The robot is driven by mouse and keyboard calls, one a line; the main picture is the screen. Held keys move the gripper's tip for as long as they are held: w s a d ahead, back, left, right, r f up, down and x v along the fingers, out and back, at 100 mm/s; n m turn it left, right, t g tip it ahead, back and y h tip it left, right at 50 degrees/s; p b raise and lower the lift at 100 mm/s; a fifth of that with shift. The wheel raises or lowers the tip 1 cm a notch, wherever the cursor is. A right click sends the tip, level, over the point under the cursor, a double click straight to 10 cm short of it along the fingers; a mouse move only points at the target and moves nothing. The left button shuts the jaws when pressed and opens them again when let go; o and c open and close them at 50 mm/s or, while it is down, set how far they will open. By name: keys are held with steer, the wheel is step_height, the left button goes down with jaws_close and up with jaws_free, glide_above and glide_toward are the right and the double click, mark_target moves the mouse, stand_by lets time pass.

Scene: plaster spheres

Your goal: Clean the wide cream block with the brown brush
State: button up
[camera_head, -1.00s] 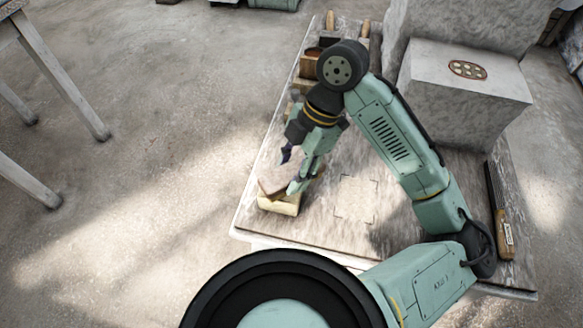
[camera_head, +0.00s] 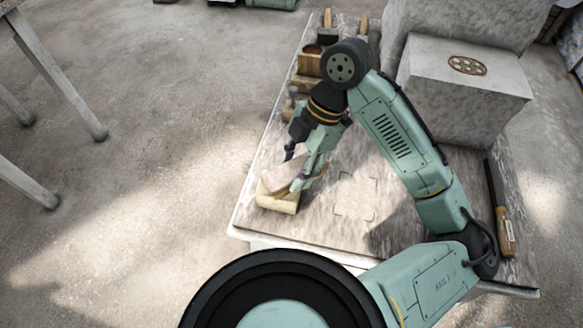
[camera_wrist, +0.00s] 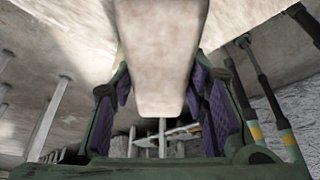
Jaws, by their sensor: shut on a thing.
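The wide cream block (camera_head: 277,203) lies near the front left corner of the table, its top partly covered. A brownish-pink piece, which I take for the brown brush (camera_head: 284,178), sits tilted over it; I cannot tell if they touch. My gripper (camera_head: 298,168) is shut on this brush from above. In the wrist view the brush (camera_wrist: 160,60) is a pale, blurred slab between the purple-padded fingers of my gripper (camera_wrist: 165,105). Its bristles and underside are hidden.
The weathered table (camera_head: 335,228) has bare room right of the block, around a faint marked square (camera_head: 355,196). Wooden holders and tools (camera_head: 310,62) stand at the back left. Large grey stone blocks (camera_head: 465,95) fill the back right. A wooden-handled tool (camera_head: 503,220) lies at the right edge.

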mark_target(282, 174)
steer(key=shift+w+d, duration=0.25)
steer(key=shift+d, duration=0.25)
steer(key=shift+f, duration=0.1)
steer(key=shift+a, duration=0.1)
steer(key=shift+s+a, duration=0.35)
steer(key=shift+a, duration=0.25)
steer(key=shift+s+a, duration=0.3)
steer(key=shift+a, duration=0.35)
steer(key=shift+s+a, duration=0.35)
steer(key=shift+a, duration=0.25)
steer(key=shift+w+d, duration=0.1)
steer(key=shift+w+d, duration=0.3)
steer(key=shift+d, duration=0.3)
steer(key=shift+w+d, duration=0.3)
steer(key=shift+d, duration=0.35)
steer(key=shift+w+d, duration=0.3)
steer(key=shift+d, duration=0.3)
steer(key=shift+a, duration=0.1)
steer(key=shift+s+a, duration=0.35)
steer(key=shift+a, duration=0.25)
steer(key=shift+s+a, duration=0.3)
steer(key=shift+a, duration=0.35)
steer(key=shift+s+a, duration=0.35)
steer(key=shift+a, duration=0.25)
